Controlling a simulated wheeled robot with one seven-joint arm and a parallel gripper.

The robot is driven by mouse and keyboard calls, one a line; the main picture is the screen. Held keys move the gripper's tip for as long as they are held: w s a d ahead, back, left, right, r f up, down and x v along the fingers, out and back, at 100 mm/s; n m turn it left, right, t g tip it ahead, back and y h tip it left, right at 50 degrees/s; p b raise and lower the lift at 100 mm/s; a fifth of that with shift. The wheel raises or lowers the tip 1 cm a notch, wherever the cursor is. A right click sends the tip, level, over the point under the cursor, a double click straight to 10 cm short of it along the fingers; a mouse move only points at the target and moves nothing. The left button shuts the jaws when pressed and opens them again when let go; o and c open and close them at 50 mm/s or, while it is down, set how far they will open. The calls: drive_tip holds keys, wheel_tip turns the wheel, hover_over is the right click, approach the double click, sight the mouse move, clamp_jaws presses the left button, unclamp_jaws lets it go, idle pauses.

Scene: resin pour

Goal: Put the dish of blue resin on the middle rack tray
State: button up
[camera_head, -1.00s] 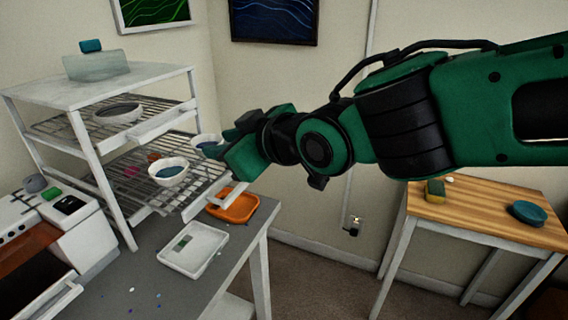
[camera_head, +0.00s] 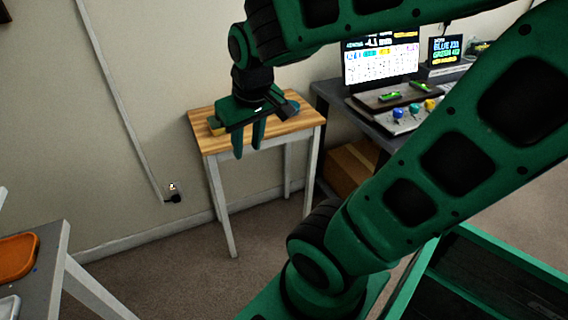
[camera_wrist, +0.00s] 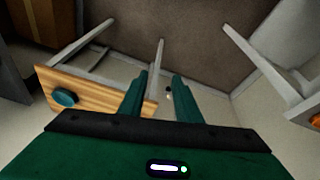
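My gripper (camera_head: 247,150) hangs with its fingers pointing down, in front of a small wooden table (camera_head: 225,142) in the head view. In the wrist view the two green fingers of my gripper (camera_wrist: 160,82) stand apart with nothing between them and floor beyond. No dish of blue resin shows in either current view. The rack with its trays is out of view, apart from what may be a sliver of white frame at the left edge of the head view.
The grey bench (camera_head: 45,262) at left bears an orange tray (camera_head: 17,257). At right, a dark desk holds a monitor (camera_head: 380,62) and knobs. Open floor lies between bench and table.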

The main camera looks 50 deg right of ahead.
drive_tip(key=s+d+f+m+g, duration=0.1)
drive_tip(key=s+d+m, duration=0.1)
drive_tip(key=s, duration=0.4)
drive_tip(key=s+d+f+m+g+y, duration=0.1)
drive_tip(key=s+d+m+g, duration=0.1)
drive_tip(key=s, duration=0.4)
drive_tip(key=shift+s+d+m, duration=0.2)
drive_tip(key=shift+s+m, duration=0.1)
drive_tip(key=shift+w+f, duration=0.3)
drive_tip(key=shift+w, duration=0.35)
